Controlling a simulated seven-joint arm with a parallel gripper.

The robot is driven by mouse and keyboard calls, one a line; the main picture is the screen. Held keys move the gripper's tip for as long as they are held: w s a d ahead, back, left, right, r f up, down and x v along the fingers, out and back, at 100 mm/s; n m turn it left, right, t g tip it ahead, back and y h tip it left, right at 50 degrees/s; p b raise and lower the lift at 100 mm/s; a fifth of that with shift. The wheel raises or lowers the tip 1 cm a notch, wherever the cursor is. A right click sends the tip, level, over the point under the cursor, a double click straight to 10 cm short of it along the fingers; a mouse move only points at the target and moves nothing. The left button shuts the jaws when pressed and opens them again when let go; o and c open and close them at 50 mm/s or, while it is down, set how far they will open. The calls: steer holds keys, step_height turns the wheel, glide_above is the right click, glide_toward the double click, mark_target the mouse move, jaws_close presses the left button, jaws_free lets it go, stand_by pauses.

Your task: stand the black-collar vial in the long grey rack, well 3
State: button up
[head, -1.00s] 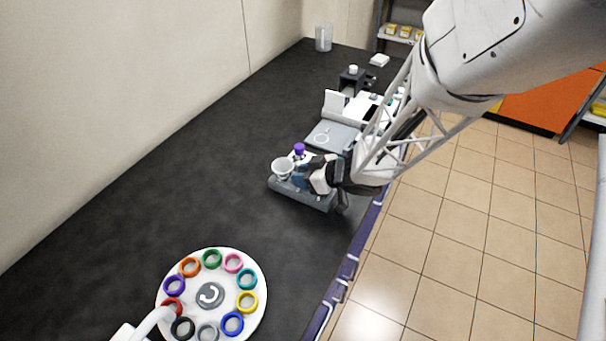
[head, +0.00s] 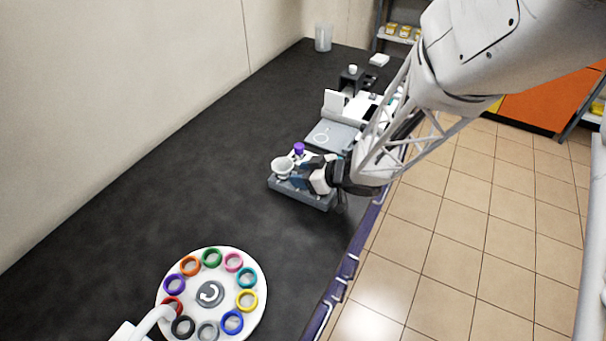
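My gripper (head: 301,178) is low over a long grey block (head: 300,198), which looks like the grey rack, near the table's right edge. The gripper points left, and its fingers are small and partly covered by its own body. I cannot tell whether they are open or shut, or whether they hold anything. I cannot make out a black-collar vial near the gripper. A black ring (head: 183,327) sits on the round white carousel (head: 210,254) in front. The wells of the grey block cannot be told apart.
A white cup-like piece (head: 282,167) and a purple-capped item (head: 299,148) are close beside the gripper. A grey device with a raised lid (head: 334,102) and a black stand (head: 353,80) are behind. The table's middle and left are clear.

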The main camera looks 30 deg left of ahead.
steer(key=shift+o, duration=0.7)
steer(key=shift+s+f, duration=0.1)
steer(key=shift+f, duration=0.7)
steer(key=shift+d+r, duration=0.1)
steer(key=shift+r, duration=0.55)
steer(key=v, duration=1.2)
steer(key=shift+r, duration=0.3)
steer(key=shift+w, duration=0.2)
